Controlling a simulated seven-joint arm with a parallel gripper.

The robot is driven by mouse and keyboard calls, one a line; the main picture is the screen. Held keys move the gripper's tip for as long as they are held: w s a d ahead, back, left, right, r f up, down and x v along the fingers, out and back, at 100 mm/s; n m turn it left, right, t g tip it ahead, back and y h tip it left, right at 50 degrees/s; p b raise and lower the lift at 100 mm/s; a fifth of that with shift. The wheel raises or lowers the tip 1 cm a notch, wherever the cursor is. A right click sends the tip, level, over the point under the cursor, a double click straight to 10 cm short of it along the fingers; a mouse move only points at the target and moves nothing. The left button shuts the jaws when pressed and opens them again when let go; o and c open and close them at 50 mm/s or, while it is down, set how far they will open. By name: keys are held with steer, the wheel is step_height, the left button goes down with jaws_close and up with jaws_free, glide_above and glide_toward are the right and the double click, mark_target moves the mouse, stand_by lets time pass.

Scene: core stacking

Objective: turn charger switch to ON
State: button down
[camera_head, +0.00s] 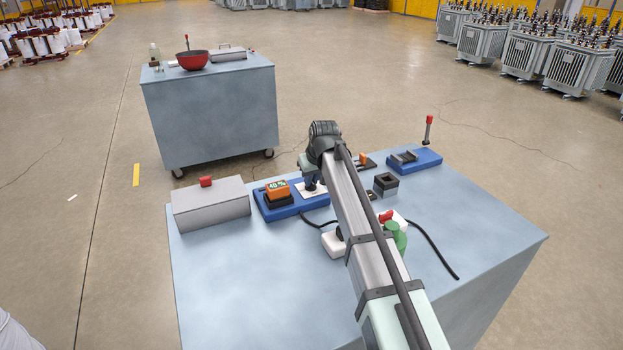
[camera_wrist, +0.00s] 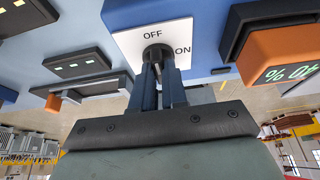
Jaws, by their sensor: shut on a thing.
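The blue charger (camera_head: 285,211) sits on the grey-blue workbench and carries an orange battery (camera_head: 277,188) reading 40 %. Its white switch plate (camera_head: 317,194) is partly behind my arm; in the wrist view the plate (camera_wrist: 130,48) has the labels OFF and ON. A dark round switch knob (camera_wrist: 157,51) is at the middle of the plate. My gripper (camera_wrist: 158,68) is shut on this knob, one finger on each side. The fingers hide part of the knob, so its exact setting is hard to tell. The orange battery also shows in the wrist view (camera_wrist: 275,55).
A grey box with a red handle (camera_head: 211,207) stands left of the charger. A black cable (camera_head: 435,249) lies across the bench. The bench's front left is clear.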

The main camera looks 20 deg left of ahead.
steer(key=m, duration=0.2)
steer(key=m+t+h, duration=0.1)
steer(key=m, duration=0.1)
steer(key=shift+s+a+m+h, duration=0.1)
steer(key=shift+a+m+h, duration=0.05)
steer(key=shift+m+h, duration=0.15)
steer(key=m, duration=0.2)
steer(key=m+h, duration=0.1)
steer(key=m, duration=0.1)
steer(key=shift+a+m+h, duration=0.15)
steer(key=shift+m+h, duration=0.15)
steer(key=m+h, duration=0.1)
steer(key=m, duration=0.3)
steer(key=shift+a+m+h, duration=0.1)
steer(key=shift+m+h, duration=0.2)
steer(key=shift+h, duration=0.1)
steer(key=shift+m+g+h, duration=0.5)
steer(key=shift+m+h, duration=0.2)
steer(key=shift+m, duration=1.4)
steer(key=c, duration=1.2)
jaws_free()
steer(key=shift+o, duration=0.2)
